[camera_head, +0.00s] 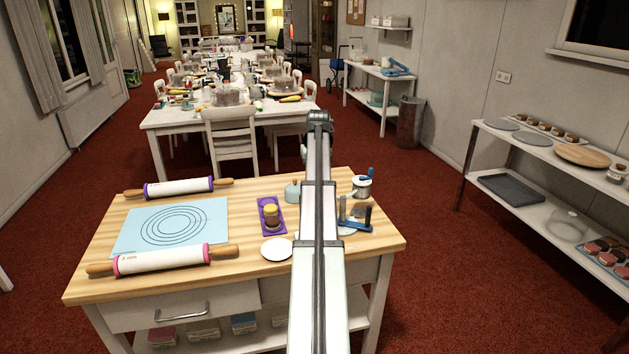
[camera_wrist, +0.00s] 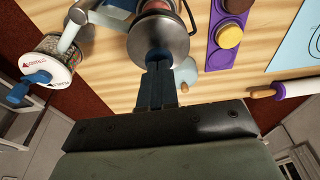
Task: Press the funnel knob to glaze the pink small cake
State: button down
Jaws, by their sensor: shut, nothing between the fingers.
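In the wrist view a silver funnel (camera_wrist: 158,35) stands at the top middle, with a blue knob (camera_wrist: 158,56) on its near side. My gripper (camera_wrist: 159,72) is shut and empty, its dark fingertips right at the knob; I cannot tell whether they touch it. A pinkish round thing (camera_wrist: 156,5), perhaps the pink small cake, shows partly at the top edge beyond the funnel rim. A blue stand (camera_head: 355,226) shows just right of my arm.
A jar with a blue handle (camera_head: 361,188) stands at right, also in the wrist view (camera_wrist: 50,62).

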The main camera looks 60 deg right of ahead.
jog(key=shift+f, duration=0.45)
dwell(0.4)
jog(key=shift+r, duration=3.55)
